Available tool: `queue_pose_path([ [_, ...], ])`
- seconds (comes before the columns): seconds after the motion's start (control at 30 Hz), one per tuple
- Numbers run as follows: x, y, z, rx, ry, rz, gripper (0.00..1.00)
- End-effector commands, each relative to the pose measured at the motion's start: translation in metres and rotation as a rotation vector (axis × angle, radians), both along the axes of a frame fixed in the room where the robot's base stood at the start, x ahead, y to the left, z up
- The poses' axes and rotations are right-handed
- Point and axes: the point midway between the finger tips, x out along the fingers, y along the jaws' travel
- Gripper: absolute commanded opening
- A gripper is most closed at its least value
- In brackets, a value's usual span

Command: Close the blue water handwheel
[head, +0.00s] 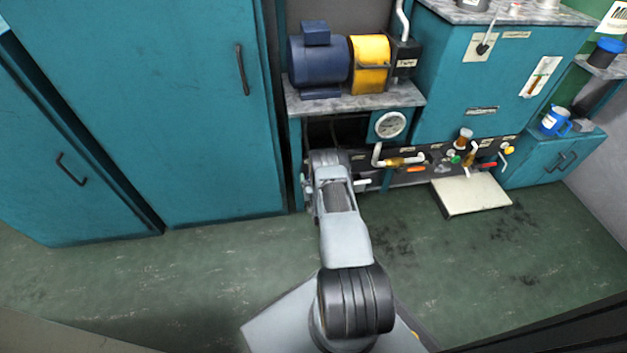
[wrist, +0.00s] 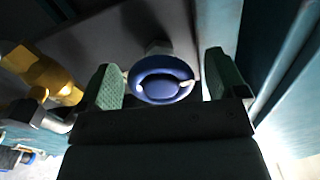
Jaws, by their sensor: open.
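The blue water handwheel (wrist: 162,80) shows in the wrist view, round and dark blue, on a metal stem in front of a grey panel. My gripper (wrist: 165,82) is open, with one green-padded finger on each side of the wheel. Gaps show between the fingers and the wheel, wider on the right. The near part of the wheel is close to the gripper's dark palm; I cannot tell whether they touch. In the head view my arm reaches to the lower panel below the motor, and hides the handwheel and the gripper's fingertips.
Brass fittings (wrist: 45,75) lie left of the gripper in the wrist view. In the head view, a blue motor (head: 320,62) and a gauge (head: 390,124) are above the panel. A pale step (head: 470,194) stands on the floor to the right. Teal cabinets (head: 205,110) stand left.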

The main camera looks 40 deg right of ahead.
Motion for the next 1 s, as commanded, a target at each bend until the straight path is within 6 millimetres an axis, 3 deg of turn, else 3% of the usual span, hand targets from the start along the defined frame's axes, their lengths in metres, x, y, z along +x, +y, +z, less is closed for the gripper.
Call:
queue_pose_path([
  [0.23,0.0005,-0.0002,0.0004,0.0,-0.001,0.0,0.9],
  [0.73,0.0003,0.0,0.0003,0.0,-0.001,0.0,0.42],
  [1.0,0.0006,0.0003,-0.0001,0.027,-0.014,0.001,0.41],
])
